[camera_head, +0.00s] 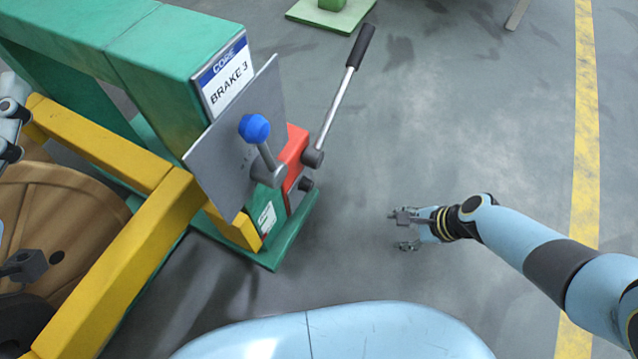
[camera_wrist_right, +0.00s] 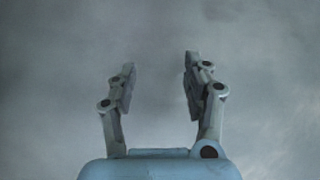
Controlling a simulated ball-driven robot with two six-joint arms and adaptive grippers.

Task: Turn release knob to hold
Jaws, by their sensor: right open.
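A blue ball knob (camera_head: 254,128) sits on a short grey lever in front of a grey metal plate (camera_head: 225,150). The plate is on a green frame with a sign reading "CORE BRAKE 3" (camera_head: 226,80). No hold marking is legible. A long lever with a black grip (camera_head: 361,46) rises to the right from a red block (camera_head: 293,150). My right gripper (camera_head: 398,231) is open and empty, to the right of the knob and apart from it; its two spread fingers show in the right wrist view (camera_wrist_right: 158,85). Grey parts of my left gripper (camera_head: 12,118) show, cut off, at the left edge.
A yellow frame (camera_head: 130,250) and a wooden reel (camera_head: 75,215) fill the left side. The green post's base (camera_head: 292,235) extends along the floor. Open grey floor (camera_head: 460,120) lies right of the brake, up to a yellow floor line (camera_head: 586,120).

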